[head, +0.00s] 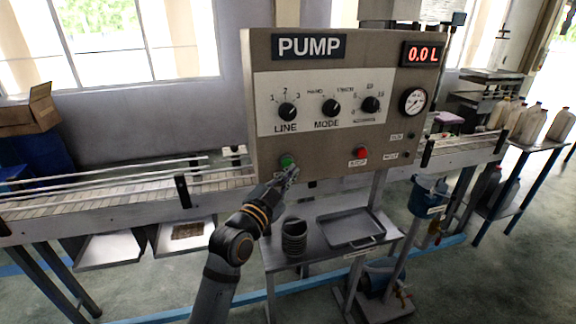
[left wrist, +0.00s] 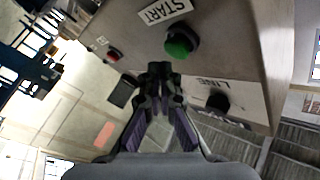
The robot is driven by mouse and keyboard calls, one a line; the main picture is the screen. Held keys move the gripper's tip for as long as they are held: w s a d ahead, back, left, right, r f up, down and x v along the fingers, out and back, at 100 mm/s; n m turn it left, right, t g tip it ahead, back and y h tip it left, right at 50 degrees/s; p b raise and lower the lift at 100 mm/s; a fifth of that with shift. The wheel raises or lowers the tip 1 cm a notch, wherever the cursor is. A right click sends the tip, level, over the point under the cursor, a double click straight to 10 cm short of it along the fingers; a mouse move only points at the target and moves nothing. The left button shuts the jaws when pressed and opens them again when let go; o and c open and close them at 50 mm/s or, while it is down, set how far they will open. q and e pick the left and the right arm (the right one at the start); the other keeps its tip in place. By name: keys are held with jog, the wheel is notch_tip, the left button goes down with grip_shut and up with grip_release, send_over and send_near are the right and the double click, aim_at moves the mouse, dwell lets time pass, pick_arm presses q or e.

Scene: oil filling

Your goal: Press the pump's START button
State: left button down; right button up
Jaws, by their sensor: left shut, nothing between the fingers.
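In the left wrist view the green button (left wrist: 180,42) and START label (left wrist: 164,12) show clearly, just beyond the shut fingertips (left wrist: 160,70). I see no contact with the button. My right gripper is out of view.
The panel's display (head: 423,54) reads 0.0 L. LINE, MODE and another knob sit above the buttons, beside a round gauge (head: 413,102). A conveyor (head: 120,205) runs behind. A small table below holds a tray (head: 350,228) and a dark ribbed cup (head: 294,238).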

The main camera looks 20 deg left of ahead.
pick_arm(q)
jog(key=shift+w, duration=0.15)
dwell(0.5)
jog(key=shift+w+a, duration=0.25)
jog(key=shift+w+a, duration=0.3)
jog(key=shift+w, duration=0.15)
dwell(0.9)
dwell(0.3)
jog(key=shift+s+d, duration=0.55)
jog(key=shift+s, duration=0.25)
